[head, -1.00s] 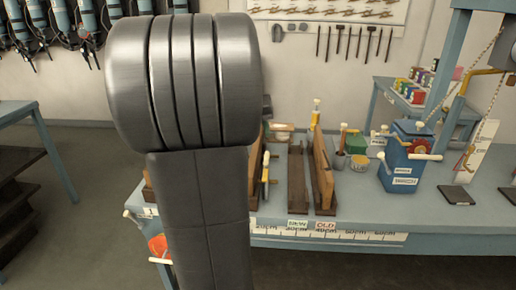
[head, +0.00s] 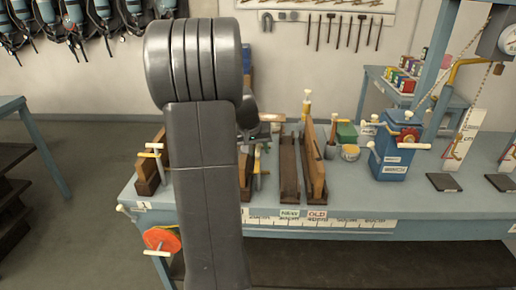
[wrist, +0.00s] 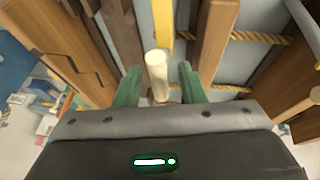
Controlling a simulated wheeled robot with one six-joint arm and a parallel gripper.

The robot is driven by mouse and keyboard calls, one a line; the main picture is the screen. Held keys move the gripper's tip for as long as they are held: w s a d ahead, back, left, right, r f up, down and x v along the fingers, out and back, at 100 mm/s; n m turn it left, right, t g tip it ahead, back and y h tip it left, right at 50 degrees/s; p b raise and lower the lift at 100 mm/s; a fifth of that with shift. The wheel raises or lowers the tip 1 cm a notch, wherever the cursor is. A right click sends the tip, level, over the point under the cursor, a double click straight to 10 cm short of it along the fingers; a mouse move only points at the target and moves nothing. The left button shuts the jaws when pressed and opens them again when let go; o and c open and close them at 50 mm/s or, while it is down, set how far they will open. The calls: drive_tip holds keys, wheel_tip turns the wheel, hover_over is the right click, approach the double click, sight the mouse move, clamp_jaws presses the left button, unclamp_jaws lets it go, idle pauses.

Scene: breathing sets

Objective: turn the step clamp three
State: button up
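In the wrist view my gripper (wrist: 159,88) has two green fingers standing apart. A pale rod-like handle (wrist: 157,65) lies between them with gaps on both sides. A yellow bar (wrist: 163,20) shows just beyond the handle. A clamp with a pale handle (head: 151,154) stands by a brown wooden block at left, and another pale-handled clamp (head: 257,172) shows right of my arm. I cannot tell which clamp is number three.
Stepped wooden pieces (wrist: 60,40) and ropes (wrist: 262,38) crowd my gripper in the wrist view. The blue bench (head: 350,205) holds upright boards (head: 312,165) and a blue box with pale handles (head: 393,160). Floor is clear at left.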

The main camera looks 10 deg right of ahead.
drive_tip(key=shift+f, duration=0.1)
clamp_jaws()
drive_tip(key=shift+m+b, duration=0.3)
drive_tip(key=shift+b, duration=0.1)
drive_tip(key=m+g+h+b, duration=0.1)
drive_tip(key=m+b, duration=0.1)
drive_tip(key=shift+d+f+m, duration=0.1)
drive_tip(key=shift+m, duration=0.2)
drive_tip(key=m+g, duration=0.1)
drive_tip(key=m, duration=0.1)
drive_tip(key=m+g+b, duration=0.1)
drive_tip(key=m, duration=0.2)
drive_tip(key=shift+s+d+h, duration=0.1)
drive_tip(key=shift+h, duration=0.3)
drive_tip(key=shift+m, duration=0.4)
unclamp_jaws()
